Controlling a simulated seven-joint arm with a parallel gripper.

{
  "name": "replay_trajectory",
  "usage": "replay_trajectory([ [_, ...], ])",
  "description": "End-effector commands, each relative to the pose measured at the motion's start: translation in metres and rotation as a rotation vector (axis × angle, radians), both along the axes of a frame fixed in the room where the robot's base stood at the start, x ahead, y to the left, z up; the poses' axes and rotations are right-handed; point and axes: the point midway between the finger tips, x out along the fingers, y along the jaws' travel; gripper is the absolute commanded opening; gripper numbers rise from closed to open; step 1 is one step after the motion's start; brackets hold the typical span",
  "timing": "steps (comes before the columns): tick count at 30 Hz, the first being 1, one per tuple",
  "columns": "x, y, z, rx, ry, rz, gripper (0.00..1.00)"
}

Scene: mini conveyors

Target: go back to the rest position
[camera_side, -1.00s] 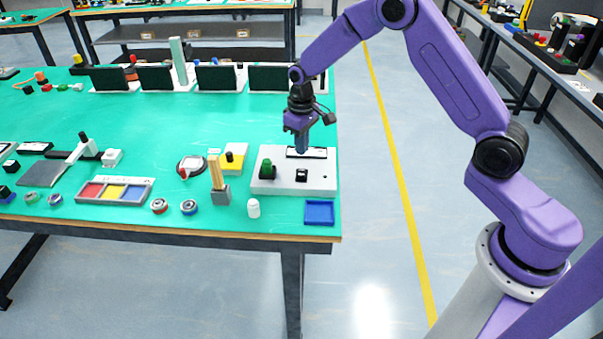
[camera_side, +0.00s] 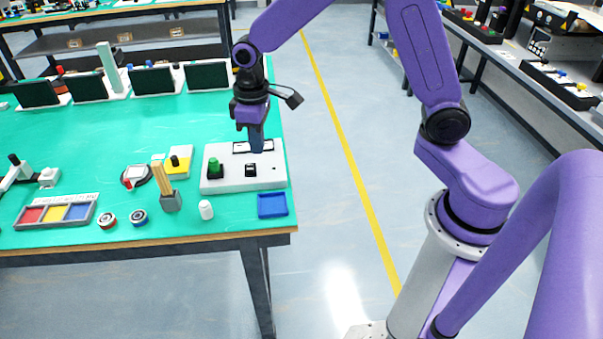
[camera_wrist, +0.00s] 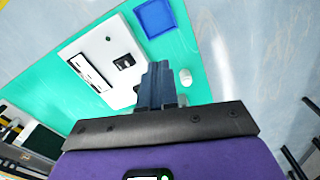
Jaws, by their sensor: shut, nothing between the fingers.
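My gripper (camera_side: 257,144) points down over the back part of a white panel (camera_side: 232,184) near the right edge of the green table. Its fingers are together with nothing between them. The panel carries a green knob (camera_side: 214,168), a black switch (camera_side: 251,170) and a dark-framed slot (camera_side: 252,147). The fingertips overlap the slot area in the side view; I cannot tell whether they touch it.
A blue tray (camera_side: 272,205) and a white bottle (camera_side: 206,210) stand in front of the panel. A block with wooden sticks (camera_side: 171,201) is to its left. Black screens (camera_side: 152,80) line the back. Space above the table is open.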

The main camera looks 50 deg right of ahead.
Motion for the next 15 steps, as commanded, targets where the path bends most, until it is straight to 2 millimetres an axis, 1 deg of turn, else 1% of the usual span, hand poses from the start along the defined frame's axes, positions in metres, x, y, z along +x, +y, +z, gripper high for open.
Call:
replay_trajectory([
  [1,-0.02,0.005,0.01,0.002,-0.005,0.041,0.0],
  [4,-0.057,0.01,0.024,0.005,-0.007,0.115,0.0],
  [7,-0.095,0.011,0.036,0.007,-0.009,0.189,0.0],
  [9,-0.122,0.009,0.043,0.007,-0.009,0.24,0.0],
  [11,-0.144,0.006,0.048,0.009,-0.012,0.284,0.0],
  [12,-0.159,0.003,0.05,0.011,-0.012,0.314,0.0],
  [14,-0.181,-0.003,0.053,0.012,-0.013,0.359,0.0],
  [15,-0.195,-0.008,0.055,0.013,-0.013,0.389,0.0],
])
